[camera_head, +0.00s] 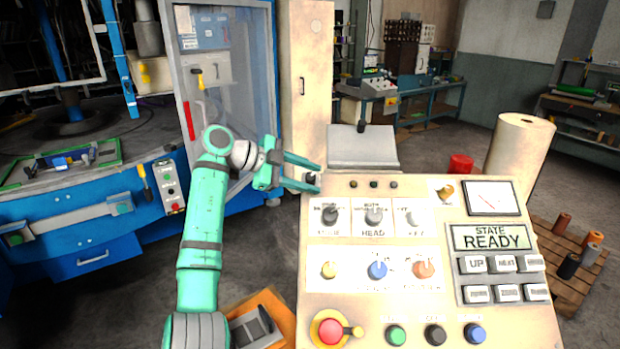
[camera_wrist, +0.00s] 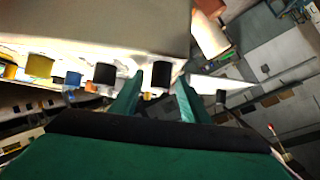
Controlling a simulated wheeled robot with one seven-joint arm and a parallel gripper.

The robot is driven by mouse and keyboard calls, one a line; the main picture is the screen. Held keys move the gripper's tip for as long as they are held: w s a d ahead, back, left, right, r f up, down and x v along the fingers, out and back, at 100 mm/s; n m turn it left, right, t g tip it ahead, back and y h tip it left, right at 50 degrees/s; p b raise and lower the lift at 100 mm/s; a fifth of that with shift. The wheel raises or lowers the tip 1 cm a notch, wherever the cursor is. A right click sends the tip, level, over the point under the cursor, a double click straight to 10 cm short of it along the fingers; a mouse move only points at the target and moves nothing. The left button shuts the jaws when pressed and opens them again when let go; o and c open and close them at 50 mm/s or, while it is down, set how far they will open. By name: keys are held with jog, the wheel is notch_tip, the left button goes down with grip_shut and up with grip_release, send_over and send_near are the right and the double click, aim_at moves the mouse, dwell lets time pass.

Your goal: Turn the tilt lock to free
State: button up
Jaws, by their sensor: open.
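A cream control console (camera_head: 330,285) stands in front of me. A dark knob (camera_head: 311,178) sits at its upper left corner, and it also shows in the wrist view (camera_wrist: 161,75). No tilt lock label is readable, so I cannot tell if this knob is the lock or how it is set. My gripper (camera_head: 319,177) comes from the left with its two teal fingers spread on either side of the knob. In the wrist view my gripper (camera_wrist: 160,82) shows a gap between each finger and the knob.
The panel's selector knobs include a dark one (camera_head: 330,216) and a grey one (camera_head: 374,216) close to my gripper. A red emergency button (camera_head: 331,331) is at the front left. A display (camera_head: 491,237) reads STATE READY.

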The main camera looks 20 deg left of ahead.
jog(key=v, duration=1)
jog(key=shift+a, duration=0.15)
jog(key=shift+s+r, duration=0.1)
jog(key=shift+s, duration=0.05)
